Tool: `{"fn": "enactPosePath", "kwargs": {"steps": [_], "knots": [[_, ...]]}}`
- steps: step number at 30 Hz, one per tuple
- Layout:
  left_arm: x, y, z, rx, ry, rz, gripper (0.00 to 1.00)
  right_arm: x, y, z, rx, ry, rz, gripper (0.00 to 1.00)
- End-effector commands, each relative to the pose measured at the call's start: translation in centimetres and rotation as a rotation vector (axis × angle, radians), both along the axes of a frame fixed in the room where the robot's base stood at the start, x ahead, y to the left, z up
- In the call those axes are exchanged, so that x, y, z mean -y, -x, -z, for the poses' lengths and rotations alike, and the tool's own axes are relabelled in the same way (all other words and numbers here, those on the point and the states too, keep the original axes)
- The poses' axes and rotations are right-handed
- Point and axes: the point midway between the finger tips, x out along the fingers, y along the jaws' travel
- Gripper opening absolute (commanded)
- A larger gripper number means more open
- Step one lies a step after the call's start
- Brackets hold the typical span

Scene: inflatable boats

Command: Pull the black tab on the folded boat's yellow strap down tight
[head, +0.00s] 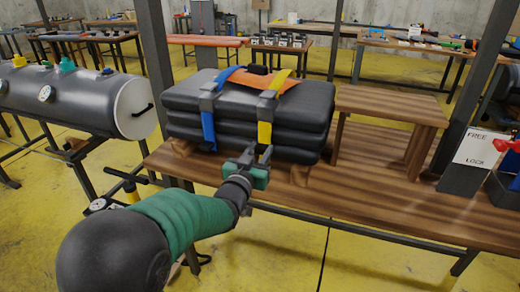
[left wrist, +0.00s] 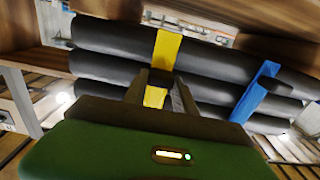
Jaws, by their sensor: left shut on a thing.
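The folded boat (head: 245,110) is a stack of dark grey tubes on the wooden bench. A yellow strap (head: 264,133) runs down its front right, below a grey buckle (head: 267,104). My left gripper (head: 257,153) is at the low end of this strap, in front of the stack, and is shut on the black tab. The left wrist view shows the yellow strap (left wrist: 167,48) running in between my fingers (left wrist: 157,90). My right gripper is not in view.
A blue strap (head: 208,125) with its own buckle is left of the yellow one. An orange patch (head: 262,79) lies on top of the boat. A small wooden stand (head: 390,103) and a sign (head: 483,148) are to the right. The bench front (head: 370,205) is clear.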

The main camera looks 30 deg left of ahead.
Motion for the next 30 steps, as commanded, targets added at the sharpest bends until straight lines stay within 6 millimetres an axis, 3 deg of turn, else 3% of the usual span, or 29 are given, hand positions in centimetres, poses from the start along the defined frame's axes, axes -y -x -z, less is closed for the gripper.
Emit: {"fn": "enactPosePath", "kwargs": {"steps": [1, 3, 13, 14, 18, 30], "knots": [[0.1, 0.0, 2.4, -0.004, 0.001, 0.001, 0.00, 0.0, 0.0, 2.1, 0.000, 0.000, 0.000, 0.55], [0.1, 0.0, 3.4, -0.004, 0.001, 0.001, 0.00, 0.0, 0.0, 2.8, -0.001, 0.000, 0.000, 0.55], [0.1, 0.0, 3.5, -0.009, 0.002, 0.001, 0.00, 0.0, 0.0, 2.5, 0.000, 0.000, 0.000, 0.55], [0.1, 0.0, 3.5, -0.009, 0.002, 0.001, 0.35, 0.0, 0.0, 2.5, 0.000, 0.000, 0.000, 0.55], [0.1, 0.0, 3.4, -0.007, 0.002, 0.001, 0.54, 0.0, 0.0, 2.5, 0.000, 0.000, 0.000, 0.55], [0.1, -0.1, 3.3, -0.004, 0.001, 0.001, 0.55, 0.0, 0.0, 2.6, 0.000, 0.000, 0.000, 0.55]]}}
